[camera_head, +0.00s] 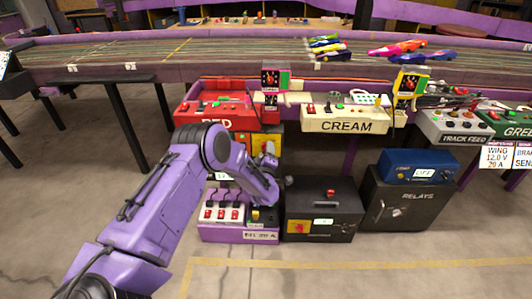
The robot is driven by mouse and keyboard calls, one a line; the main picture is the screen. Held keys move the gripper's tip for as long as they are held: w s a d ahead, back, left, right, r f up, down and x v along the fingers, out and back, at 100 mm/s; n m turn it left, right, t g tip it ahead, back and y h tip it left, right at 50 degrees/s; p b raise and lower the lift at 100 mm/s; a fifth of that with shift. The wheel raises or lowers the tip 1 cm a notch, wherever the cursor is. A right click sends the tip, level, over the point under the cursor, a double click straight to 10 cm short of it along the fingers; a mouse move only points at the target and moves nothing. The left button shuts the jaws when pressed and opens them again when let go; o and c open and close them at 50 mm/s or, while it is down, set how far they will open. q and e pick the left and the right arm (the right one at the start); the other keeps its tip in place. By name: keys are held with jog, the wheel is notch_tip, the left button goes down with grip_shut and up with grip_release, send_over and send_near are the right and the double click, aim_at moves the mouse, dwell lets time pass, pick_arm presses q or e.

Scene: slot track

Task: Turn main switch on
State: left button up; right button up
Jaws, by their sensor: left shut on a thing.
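My left arm comes in from the left, and its left gripper (262,204) reaches down to the right end of a low purple power box (210,233). The gripper is shut on a small dark switch there, beside a yellow patch (255,215). The arm's wrist hides much of the switch, so I cannot tell which way it is turned. Several red rocker switches (222,214) sit in a white panel on the left of the same box. My right gripper is not in view.
A black box (323,208) with a red knob and a yellow plate stands close on the right. A dark relays box (405,207) carries a blue box (418,167). Red (222,101) and cream (345,120) control panels hang above. The floor in front is clear.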

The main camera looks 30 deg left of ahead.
pick_arm(q)
jog(key=shift+f+m, duration=0.1)
jog(key=shift+m, duration=1.5)
jog(key=o, duration=1)
jog(key=shift+o, duration=0.2)
jog(key=shift+s+d, duration=0.1)
jog(key=shift+s, duration=0.05)
jog(key=p+v, duration=0.1)
jog(key=v, duration=0.9)
jog(key=shift+s+p, duration=0.15)
jog(key=shift+p, duration=0.25)
